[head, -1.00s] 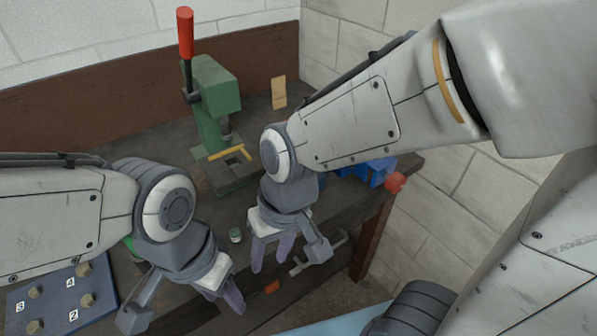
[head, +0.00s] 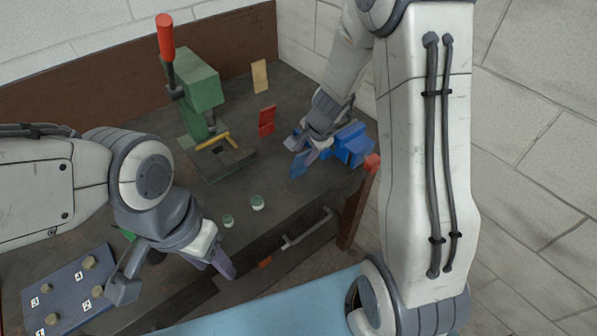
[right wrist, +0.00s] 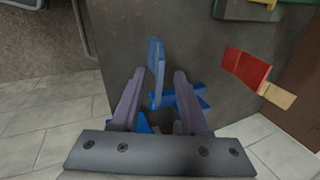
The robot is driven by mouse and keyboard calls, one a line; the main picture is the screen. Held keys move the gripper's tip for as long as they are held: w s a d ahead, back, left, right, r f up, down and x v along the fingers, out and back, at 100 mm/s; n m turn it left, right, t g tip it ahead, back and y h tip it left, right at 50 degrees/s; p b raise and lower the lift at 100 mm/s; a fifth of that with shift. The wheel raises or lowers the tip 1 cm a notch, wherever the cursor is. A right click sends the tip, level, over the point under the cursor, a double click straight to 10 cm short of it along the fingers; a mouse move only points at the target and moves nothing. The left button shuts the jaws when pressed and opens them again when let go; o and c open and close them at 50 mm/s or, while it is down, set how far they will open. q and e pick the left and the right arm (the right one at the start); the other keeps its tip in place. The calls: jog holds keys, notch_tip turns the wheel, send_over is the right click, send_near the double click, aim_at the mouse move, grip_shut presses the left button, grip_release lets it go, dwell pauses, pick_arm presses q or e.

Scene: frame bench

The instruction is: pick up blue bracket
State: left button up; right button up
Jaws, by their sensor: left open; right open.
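The blue bracket (head: 299,167) is a small flat plate on the bench, beside the blue vise (head: 352,145). My right gripper (head: 303,151) is open and low over the bench, close to the bracket. In the right wrist view the bracket (right wrist: 156,60) stands as a narrow light-blue plate, seen between and just beyond the two fingertips (right wrist: 158,78). I cannot tell whether a finger touches it. The vise shows behind the fingers there. My left gripper (head: 222,264) is open and empty in front of the bench's front edge.
A green press (head: 203,95) with a red-handled lever is further left. Small jars (head: 257,203) stand near the front edge. A numbered panel (head: 65,290) lies lower left.

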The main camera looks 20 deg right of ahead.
aim_at(302, 159)
jog(key=b+x, duration=0.2)
jog(key=x, duration=0.3)
jog(key=shift+d, duration=0.1)
grip_shut()
dwell(1.2)
